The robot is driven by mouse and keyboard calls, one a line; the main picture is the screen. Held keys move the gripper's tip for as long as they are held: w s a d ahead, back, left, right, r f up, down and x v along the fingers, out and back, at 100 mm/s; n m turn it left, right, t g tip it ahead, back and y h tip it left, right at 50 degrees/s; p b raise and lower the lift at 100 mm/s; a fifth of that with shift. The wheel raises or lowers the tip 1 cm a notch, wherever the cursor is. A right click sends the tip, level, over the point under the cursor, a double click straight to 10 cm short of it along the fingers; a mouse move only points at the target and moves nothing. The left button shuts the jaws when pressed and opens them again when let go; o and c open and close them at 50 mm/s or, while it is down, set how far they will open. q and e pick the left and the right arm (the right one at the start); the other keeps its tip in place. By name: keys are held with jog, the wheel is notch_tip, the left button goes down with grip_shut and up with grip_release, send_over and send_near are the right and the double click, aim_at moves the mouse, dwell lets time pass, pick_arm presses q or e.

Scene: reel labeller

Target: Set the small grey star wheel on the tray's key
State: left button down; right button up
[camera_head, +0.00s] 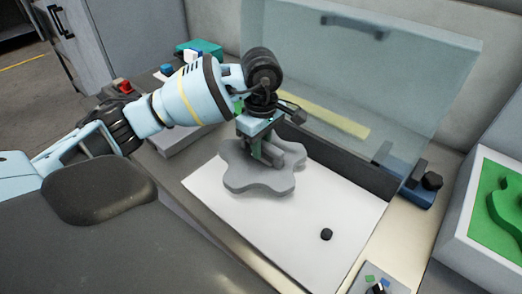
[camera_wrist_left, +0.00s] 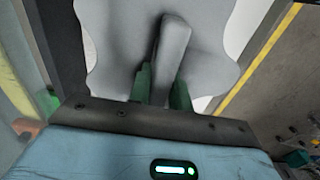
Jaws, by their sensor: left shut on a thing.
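The grey star wheel (camera_head: 262,180) has rounded lobes and a raised bar across its top. My left gripper (camera_head: 262,152) is shut on that bar from above. In the left wrist view the wheel (camera_wrist_left: 115,40) fills the top, with the bar (camera_wrist_left: 172,45) between the green fingers of the gripper (camera_wrist_left: 160,88). The wheel is over the back left part of the white tray (camera_head: 335,200); whether it touches the surface I cannot tell. A small black round peg (camera_head: 326,234), which looks like the key, stands bare at the tray's front right. My right gripper is out of view.
A clear raised cover (camera_head: 370,80) stands behind the tray, with a dark bar (camera_head: 340,160) along its foot. A green panel (camera_head: 500,205) in a white frame is at the right. A small control box (camera_head: 378,284) is at the front. The tray between wheel and peg is clear.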

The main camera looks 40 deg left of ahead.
pick_arm(q)
jog(key=shift+f, duration=0.95)
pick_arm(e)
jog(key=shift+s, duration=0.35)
pick_arm(q)
jog(key=shift+f, duration=0.3)
jog(key=c, duration=1.3)
grip_release()
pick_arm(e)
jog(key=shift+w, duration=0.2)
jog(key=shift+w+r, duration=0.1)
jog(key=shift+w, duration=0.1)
pick_arm(q)
jog(key=shift+r, duration=0.3)
notch_tip(320, 180, up, 12)
jog(key=shift+f+p, duration=0.1)
jog(key=shift+p, duration=0.25)
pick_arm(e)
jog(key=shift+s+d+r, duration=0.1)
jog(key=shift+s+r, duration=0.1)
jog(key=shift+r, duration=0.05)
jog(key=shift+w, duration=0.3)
